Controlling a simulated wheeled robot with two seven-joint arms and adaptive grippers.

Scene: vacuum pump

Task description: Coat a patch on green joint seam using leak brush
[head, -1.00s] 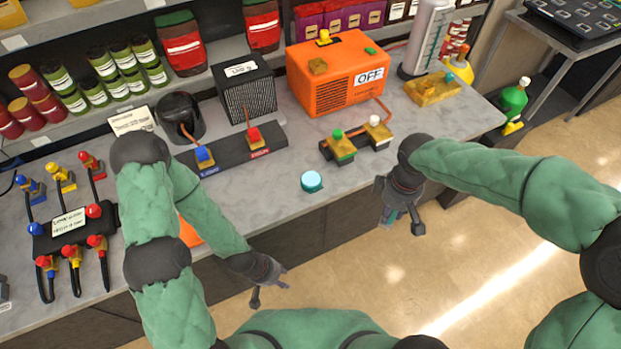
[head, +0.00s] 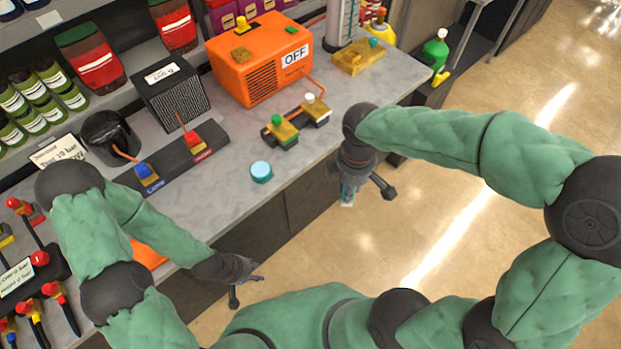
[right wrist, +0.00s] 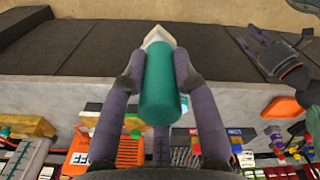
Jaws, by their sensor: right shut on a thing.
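The green joint (head: 286,139) is a small brass fitting with green parts on the counter, left of a white-topped brass fitting (head: 315,107). My right gripper (head: 362,189) hangs past the counter's front edge, to the right of and nearer than the green joint. It is shut on the leak brush (right wrist: 160,90), a teal cylinder with a pale tip. The brush is partly hidden in the head view and apart from the joint. My left gripper (head: 246,284) is open and empty in front of the cabinets; it also shows in the right wrist view (right wrist: 268,44).
A round teal-topped pot (head: 261,172) stands near the counter's front edge. An orange machine (head: 262,70) marked OFF stands behind the green joint. A dark strip (head: 175,160) with blue and red fittings lies to the left. The counter between pot and joint is clear.

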